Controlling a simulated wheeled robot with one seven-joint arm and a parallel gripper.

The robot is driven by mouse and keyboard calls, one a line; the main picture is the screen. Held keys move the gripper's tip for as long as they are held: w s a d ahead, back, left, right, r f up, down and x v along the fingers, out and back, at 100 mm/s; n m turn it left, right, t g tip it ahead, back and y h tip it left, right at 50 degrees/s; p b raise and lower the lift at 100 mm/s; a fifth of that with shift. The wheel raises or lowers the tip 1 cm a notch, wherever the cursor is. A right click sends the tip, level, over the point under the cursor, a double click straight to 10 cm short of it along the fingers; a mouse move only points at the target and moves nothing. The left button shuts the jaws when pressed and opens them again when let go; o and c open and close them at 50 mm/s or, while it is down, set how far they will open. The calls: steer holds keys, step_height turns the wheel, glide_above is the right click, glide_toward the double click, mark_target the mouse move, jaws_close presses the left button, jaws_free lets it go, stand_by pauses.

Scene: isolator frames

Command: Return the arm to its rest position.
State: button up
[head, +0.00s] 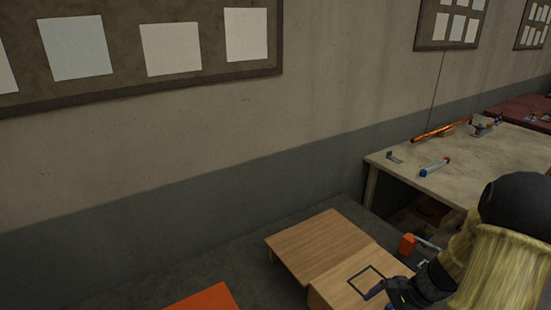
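My arm, with a black joint and a yellowish sleeve, enters at the lower right of the head view. My gripper (378,292) is dark and small at the bottom of the picture, low over a light wooden block near a black square outline (366,280). Its fingertips are partly cut off and too small to tell whether they are open or shut. I see nothing clearly held in it.
A larger wooden board (318,245) lies beside the block. An orange-red object (407,243) stands close to my arm. An orange panel (205,298) lies at the bottom left. A workbench (470,165) with loose items stands behind on the right, along the wall.

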steer(key=s+a+r+n+h, duration=0.2)
steer(key=a+r+n+h, duration=0.1)
steer(key=a+r+n, duration=0.2)
steer(key=s+a+r+n+t+h, duration=0.1)
steer(key=a+r+n+h, duration=0.1)
steer(key=a+r+n, duration=0.3)
steer(key=a+n, duration=0.4)
steer(key=n, duration=0.1)
steer(key=shift+s+a+n+h, duration=0.4)
